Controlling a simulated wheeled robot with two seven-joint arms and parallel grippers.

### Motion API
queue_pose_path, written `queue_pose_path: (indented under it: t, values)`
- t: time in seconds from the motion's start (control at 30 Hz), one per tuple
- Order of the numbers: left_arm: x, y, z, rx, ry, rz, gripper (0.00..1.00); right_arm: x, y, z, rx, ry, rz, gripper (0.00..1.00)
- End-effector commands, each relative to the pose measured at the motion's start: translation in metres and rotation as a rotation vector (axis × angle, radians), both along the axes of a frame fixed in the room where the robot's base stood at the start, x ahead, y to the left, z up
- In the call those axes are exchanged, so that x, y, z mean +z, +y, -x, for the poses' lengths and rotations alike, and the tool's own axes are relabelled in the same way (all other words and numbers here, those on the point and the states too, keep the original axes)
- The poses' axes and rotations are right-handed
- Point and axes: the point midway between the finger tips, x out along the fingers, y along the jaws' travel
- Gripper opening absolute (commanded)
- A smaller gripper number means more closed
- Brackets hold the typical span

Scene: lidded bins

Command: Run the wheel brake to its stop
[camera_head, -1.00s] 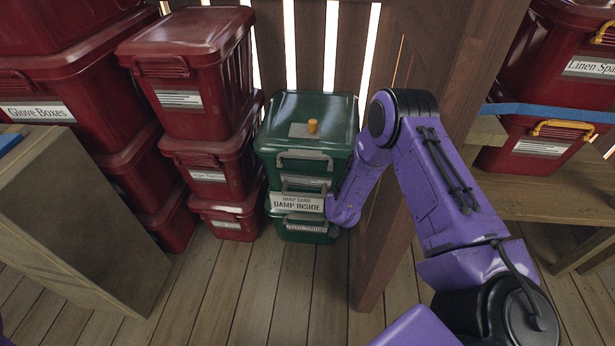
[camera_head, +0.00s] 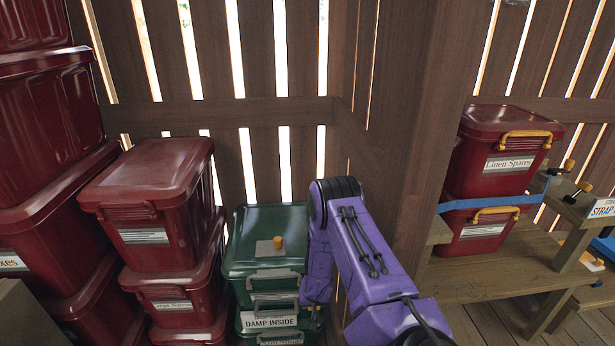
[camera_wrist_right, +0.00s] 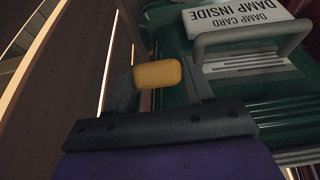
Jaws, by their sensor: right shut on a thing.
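The green bin stack (camera_head: 262,218) stands against the slatted wall, with a "DAMP INSIDE" card (camera_head: 270,320) on its front. My right arm reaches down along its right side; the fingers are hidden in the head view. In the right wrist view my right gripper (camera_wrist_right: 160,72) is shut on a rounded yellow-orange knob (camera_wrist_right: 158,75), one finger on each side. I cannot tell how the knob is mounted or whether it is the wheel brake's handle. The green bin (camera_wrist_right: 175,45) and its card (camera_wrist_right: 240,14) are close beside the fingers. My left gripper is not in view.
An orange peg (camera_head: 278,242) stands on the green lid. Red bins (camera_head: 150,185) are stacked close on the left. A wooden post (camera_head: 425,150) stands just right of my arm. A wooden bench (camera_head: 510,270) holds more red bins (camera_head: 500,150) on the right.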

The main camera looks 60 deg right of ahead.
Motion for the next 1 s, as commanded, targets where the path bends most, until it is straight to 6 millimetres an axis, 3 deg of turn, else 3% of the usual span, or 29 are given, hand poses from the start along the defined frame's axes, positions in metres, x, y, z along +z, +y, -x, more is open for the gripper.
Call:
queue_pose_path:
  t: [0.27, 0.3, 0.33, 0.67, 1.0]
  values:
    - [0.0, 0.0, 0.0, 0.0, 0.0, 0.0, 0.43, 0.001, -0.001, -0.002, 0.0, -0.004, 0.002, 0.21]
    - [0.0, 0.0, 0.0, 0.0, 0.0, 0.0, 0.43, 0.001, -0.001, -0.002, 0.0, -0.005, 0.003, 0.55]
    - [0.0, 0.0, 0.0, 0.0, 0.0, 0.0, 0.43, 0.001, -0.001, -0.002, -0.001, -0.004, 0.003, 0.57]
    - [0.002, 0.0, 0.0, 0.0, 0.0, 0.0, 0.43, 0.007, 0.001, -0.001, 0.001, -0.003, 0.001, 0.57]
    - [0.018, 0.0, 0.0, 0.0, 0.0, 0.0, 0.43, 0.078, 0.023, 0.015, 0.002, -0.004, 0.002, 0.57]
